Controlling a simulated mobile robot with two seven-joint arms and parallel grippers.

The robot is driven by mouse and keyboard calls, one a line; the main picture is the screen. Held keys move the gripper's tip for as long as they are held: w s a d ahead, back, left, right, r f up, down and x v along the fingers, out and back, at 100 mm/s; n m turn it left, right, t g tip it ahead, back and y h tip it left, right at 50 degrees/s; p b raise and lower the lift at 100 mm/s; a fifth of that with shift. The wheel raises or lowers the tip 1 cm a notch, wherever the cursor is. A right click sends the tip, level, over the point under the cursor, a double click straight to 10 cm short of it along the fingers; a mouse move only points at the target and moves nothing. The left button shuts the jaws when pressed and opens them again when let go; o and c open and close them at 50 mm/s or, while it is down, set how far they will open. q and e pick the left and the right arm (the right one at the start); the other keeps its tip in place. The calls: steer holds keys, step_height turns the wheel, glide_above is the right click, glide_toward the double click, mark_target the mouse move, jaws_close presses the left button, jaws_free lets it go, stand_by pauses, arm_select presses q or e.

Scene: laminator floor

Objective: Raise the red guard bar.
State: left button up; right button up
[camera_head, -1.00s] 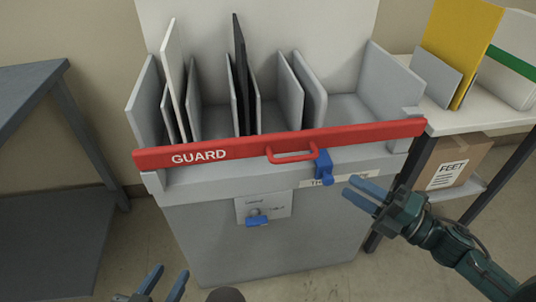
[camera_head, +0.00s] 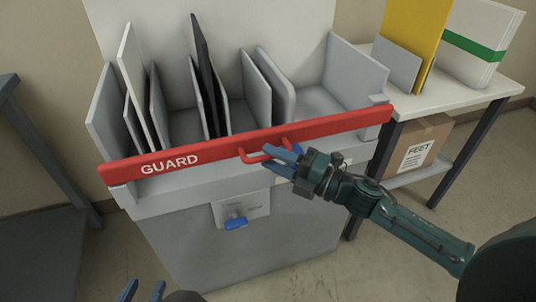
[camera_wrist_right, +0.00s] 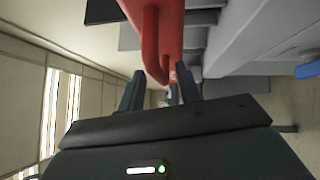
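The red guard bar (camera_head: 215,152), marked GUARD, lies across the front of the grey machine. Its red handle (camera_head: 265,154) sticks out near the bar's middle. My right gripper (camera_head: 285,155) is at the right part of the handle, with its blue fingers partly over it. In the right wrist view the red handle (camera_wrist_right: 152,45) points in between the two open fingertips (camera_wrist_right: 160,90), which stand apart. Whether they touch the handle cannot be told. My left gripper (camera_head: 143,291) is open and empty at the bottom edge, far below the bar.
The grey machine (camera_head: 230,255) holds upright panels in slots behind the bar. A blue knob (camera_head: 236,223) sits on its front. A grey table (camera_head: 40,240) stands at the left. A white shelf (camera_head: 455,100) at the right bears boards, with a cardboard box (camera_head: 415,143) beneath.

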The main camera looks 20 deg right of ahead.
steer(key=shift+x, duration=0.9)
jaws_close()
